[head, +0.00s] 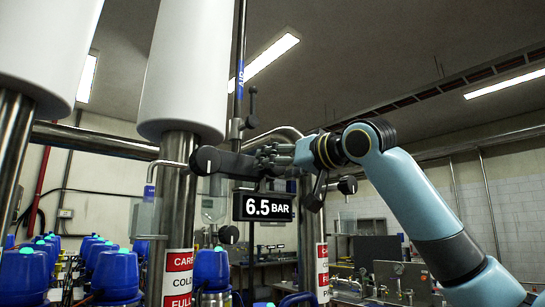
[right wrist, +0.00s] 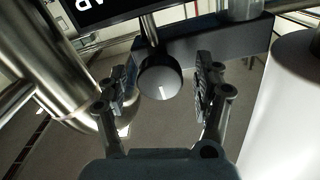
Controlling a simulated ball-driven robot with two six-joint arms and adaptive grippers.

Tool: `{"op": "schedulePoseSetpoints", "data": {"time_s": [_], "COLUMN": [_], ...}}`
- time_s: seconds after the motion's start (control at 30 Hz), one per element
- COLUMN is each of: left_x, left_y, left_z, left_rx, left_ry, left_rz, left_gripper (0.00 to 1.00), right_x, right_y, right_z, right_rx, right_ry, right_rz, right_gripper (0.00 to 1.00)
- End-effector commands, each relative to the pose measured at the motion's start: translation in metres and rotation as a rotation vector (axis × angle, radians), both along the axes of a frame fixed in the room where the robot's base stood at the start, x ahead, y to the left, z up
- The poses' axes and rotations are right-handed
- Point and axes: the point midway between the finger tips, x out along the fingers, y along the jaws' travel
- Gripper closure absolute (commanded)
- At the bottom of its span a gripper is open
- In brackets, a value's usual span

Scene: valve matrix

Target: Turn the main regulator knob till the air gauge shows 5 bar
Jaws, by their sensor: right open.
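The air gauge display (head: 268,206) reads 6.5 BAR in white on black in the head view. In the right wrist view, part of the display (right wrist: 95,10) shows at the top left, its letters upside down. A dark round knob (right wrist: 158,83) with a white mark on its face sits on a short stem, between the spread fingers of my right gripper (right wrist: 160,86). The fingers look apart from it. In the head view my right gripper (head: 268,157) is beside the dark regulator body (head: 236,165); which knob there is the same one, I cannot tell. My left gripper is out of view.
White-topped steel columns (head: 188,75) stand at the left and middle. A black round knob (head: 206,160) projects left of the regulator body. Several blue-capped valves (head: 115,270) crowd the lower left. A steel pipe (head: 95,141) crosses behind.

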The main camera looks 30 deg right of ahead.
Motion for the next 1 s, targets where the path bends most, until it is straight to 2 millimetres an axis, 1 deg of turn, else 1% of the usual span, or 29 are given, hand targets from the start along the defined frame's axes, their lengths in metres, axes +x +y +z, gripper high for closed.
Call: {"op": "schedulePoseSetpoints", "data": {"time_s": [0.03, 0.1, 0.2, 0.47, 0.5, 0.93, 1.0], "left_x": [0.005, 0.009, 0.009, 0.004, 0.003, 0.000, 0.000], "left_y": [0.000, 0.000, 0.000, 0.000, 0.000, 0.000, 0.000], "left_z": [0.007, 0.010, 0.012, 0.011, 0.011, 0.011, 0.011], "left_rx": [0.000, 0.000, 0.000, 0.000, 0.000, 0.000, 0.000], "left_ry": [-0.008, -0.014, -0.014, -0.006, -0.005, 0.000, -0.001], "left_rz": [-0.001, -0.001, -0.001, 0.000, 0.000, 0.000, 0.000], "left_gripper": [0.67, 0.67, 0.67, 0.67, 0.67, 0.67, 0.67], "right_x": [0.007, 0.014, 0.020, 0.021, 0.021, 0.021, 0.021], "right_y": [0.000, 0.001, 0.001, 0.001, 0.001, 0.001, 0.001], "right_z": [0.003, 0.002, 0.001, -0.001, -0.001, 0.000, 0.000], "right_rx": [0.005, 0.004, 0.001, -0.001, -0.001, -0.001, -0.002], "right_ry": [0.001, 0.000, 0.000, 0.000, 0.000, 0.000, 0.000], "right_rz": [0.000, 0.000, 0.000, -0.001, -0.001, -0.001, -0.001], "right_gripper": [0.32, 0.32, 0.32, 0.32, 0.33, 0.89, 0.90]}}
